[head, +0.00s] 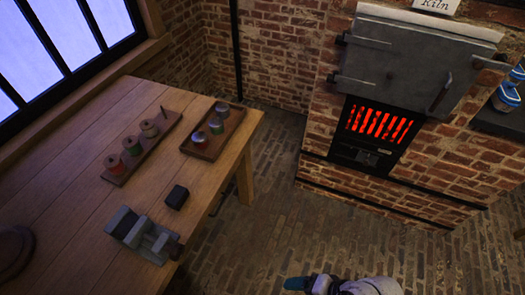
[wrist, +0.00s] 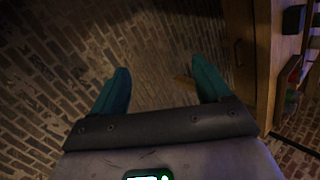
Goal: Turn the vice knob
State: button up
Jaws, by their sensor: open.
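The grey metal vice (head: 140,234) sits on the wooden table near its front right edge in the head view. Its dark knob (head: 176,252) is at the right end of the vice, by the table edge. My gripper (head: 296,283) shows at the bottom of the head view, over the floor and well to the right of the vice. In the wrist view its two teal fingers (wrist: 160,70) are spread apart with only brick floor between them. I cannot make out the vice or its knob in the wrist view.
A small black block (head: 177,197) lies on the table (head: 85,170) behind the vice. Behind it are a rack of spools (head: 122,170) and a tray (head: 190,150) with jars. A kiln (head: 405,60) stands at the back right. The brick floor between is clear.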

jog(key=s+d+r+n+h, duration=0.3)
jog(key=s+d+r+h, duration=0.1)
jog(key=d, duration=0.5)
jog(key=s+d+r+n+h, duration=0.3)
jog(key=d, duration=0.5)
jog(key=w+a+f+n+t+y+b, duration=0.2)
jog(key=w+a+f+n+b, duration=0.2)
jog(key=w+a+f+b, duration=0.25)
jog(key=n+t+y+b, duration=0.3)
jog(key=n+y+b, duration=1.05)
jog(key=b, duration=0.75)
send_near(182, 254)
jog(key=m+y, duration=0.1)
jog(key=m, duration=0.1)
jog(key=x, duration=1)
jog(key=shift+w+a+f+p, duration=0.15)
jog(key=shift+a+f+p, duration=0.15)
jog(key=shift+f, duration=0.1)
jog(key=shift+c, duration=0.2)
